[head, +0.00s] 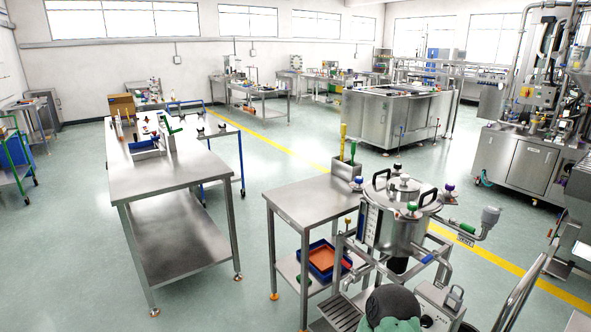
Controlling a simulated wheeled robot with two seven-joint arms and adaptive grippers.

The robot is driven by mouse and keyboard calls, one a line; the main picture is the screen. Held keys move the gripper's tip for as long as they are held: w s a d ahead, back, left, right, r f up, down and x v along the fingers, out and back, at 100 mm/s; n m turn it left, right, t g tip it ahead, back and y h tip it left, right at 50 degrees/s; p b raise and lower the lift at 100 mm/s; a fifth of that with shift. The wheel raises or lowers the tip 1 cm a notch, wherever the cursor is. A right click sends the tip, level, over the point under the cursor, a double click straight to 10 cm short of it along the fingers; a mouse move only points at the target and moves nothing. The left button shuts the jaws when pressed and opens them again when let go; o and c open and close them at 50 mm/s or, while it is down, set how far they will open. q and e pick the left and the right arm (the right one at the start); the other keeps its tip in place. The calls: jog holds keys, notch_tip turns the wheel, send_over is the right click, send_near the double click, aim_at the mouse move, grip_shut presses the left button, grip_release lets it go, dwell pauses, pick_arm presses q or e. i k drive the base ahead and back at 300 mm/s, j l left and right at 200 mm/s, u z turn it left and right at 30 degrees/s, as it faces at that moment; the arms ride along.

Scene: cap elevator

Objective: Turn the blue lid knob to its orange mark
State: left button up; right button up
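A steel vessel (402,236) with a round lid (400,193) stands at the lower right of the head view. A small blue knob (358,181) shows at the left side of the lid. A green knob (412,206) is at the lid's front and a purple knob (449,188) at its right. Two black handles rise from the lid. I cannot make out an orange mark by the blue knob; it is too small or hidden. Neither of my grippers can be seen.
A steel table (313,203) stands left of the vessel, with a blue and orange tray (322,258) on its lower shelf. A longer table (170,178) is further left. A pipe with a grey fitting (490,216) sticks out right. Open floor lies between the tables.

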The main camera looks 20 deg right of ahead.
aim_at(358, 183)
jog(key=i+z, duration=0.25)
jog(key=i, duration=0.4)
jog(key=i+j+z, duration=0.2)
jog(key=i, duration=0.4)
jog(key=i+j+z, duration=0.1)
jog(key=i+z, duration=0.15)
jog(key=i, duration=0.4)
